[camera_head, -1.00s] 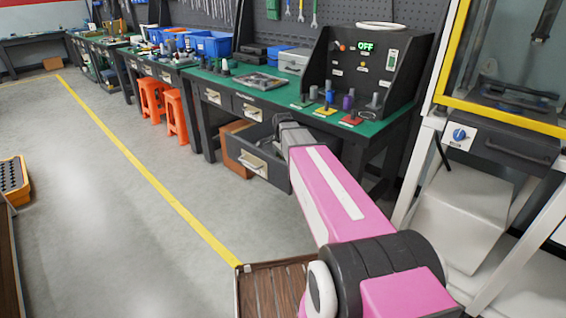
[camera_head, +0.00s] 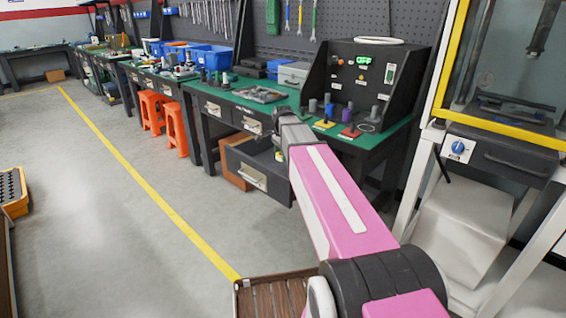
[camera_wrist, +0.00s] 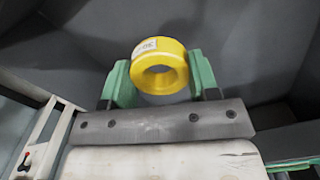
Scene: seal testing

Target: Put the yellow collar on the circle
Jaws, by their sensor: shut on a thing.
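The yellow collar (camera_wrist: 175,55) is a thick ring with a small white label. In the wrist view it sits between the two green fingers of my gripper (camera_wrist: 159,72), which are shut on its sides. The circle (camera_head: 367,127) is a thin pale ring outline on the green bench top, right of a red pad, in front of the black control panel. It looks empty.
The open drawer (camera_head: 252,179) juts out below the bench edge. On the bench near the circle stand a red pad (camera_head: 350,132) and a yellow pad (camera_head: 324,125) with upright dark pieces. The black control panel (camera_head: 368,85) rises behind. A yellow-framed machine (camera_head: 506,139) stands at right.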

